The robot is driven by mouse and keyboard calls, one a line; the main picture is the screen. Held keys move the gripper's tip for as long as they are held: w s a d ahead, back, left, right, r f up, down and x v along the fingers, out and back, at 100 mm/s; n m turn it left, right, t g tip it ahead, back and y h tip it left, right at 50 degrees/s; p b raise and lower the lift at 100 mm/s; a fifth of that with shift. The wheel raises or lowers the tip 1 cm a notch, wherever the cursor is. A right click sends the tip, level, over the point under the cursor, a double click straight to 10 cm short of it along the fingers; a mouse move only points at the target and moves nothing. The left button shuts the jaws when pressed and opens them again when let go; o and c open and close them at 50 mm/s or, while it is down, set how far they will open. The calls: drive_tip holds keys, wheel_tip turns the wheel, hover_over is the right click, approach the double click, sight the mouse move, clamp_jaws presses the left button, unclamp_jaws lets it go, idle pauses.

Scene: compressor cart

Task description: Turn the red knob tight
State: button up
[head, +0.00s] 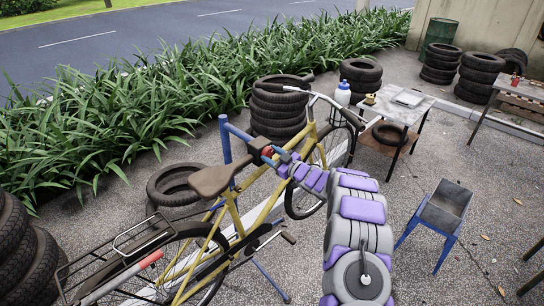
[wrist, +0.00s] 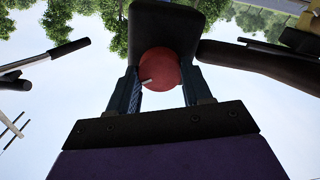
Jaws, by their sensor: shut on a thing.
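The red knob (wrist: 160,70) sits on the underside of a dark clamp block in the wrist view. It is round, with a small pale mark on its lower left. My gripper (wrist: 160,90) has one finger on each side of it and is shut on it. In the head view the red knob (head: 267,152) shows as a small spot at the dark clamp on the blue stand, with my gripper (head: 274,156) against it. The fingers hide part of the knob there.
A yellow bicycle (head: 232,212) with a brown saddle (head: 218,179) hangs at the blue repair stand (head: 225,140). Stacked tires (head: 278,108) stand behind it. A small table (head: 402,104) and a blue-legged chair (head: 441,215) stand at right, with open pavement between.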

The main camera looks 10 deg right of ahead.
drive_tip(key=n+b, duration=0.1)
drive_tip(key=n, duration=0.1)
drive_tip(key=n+b, duration=0.1)
drive_tip(key=n, duration=0.2)
drive_tip(key=shift+f+n+b, duration=0.25)
drive_tip(key=shift+n+b, duration=0.15)
drive_tip(key=n+b, duration=0.4)
drive_tip(key=n, duration=0.1)
drive_tip(key=shift+s+f+b, duration=0.1)
drive_tip(key=shift+b, duration=0.3)
drive_tip(key=shift+n, duration=0.3)
drive_tip(key=o, duration=1)
drive_tip(key=shift+r, duration=0.2)
drive_tip(key=shift+o, duration=0.2)
drive_tip(key=p+v, duration=0.2)
drive_tip(key=v, duration=1.5)
drive_tip(key=shift+d+p, duration=0.15)
drive_tip(key=shift+p, duration=0.25)
drive_tip(key=shift+s, duration=0.1)
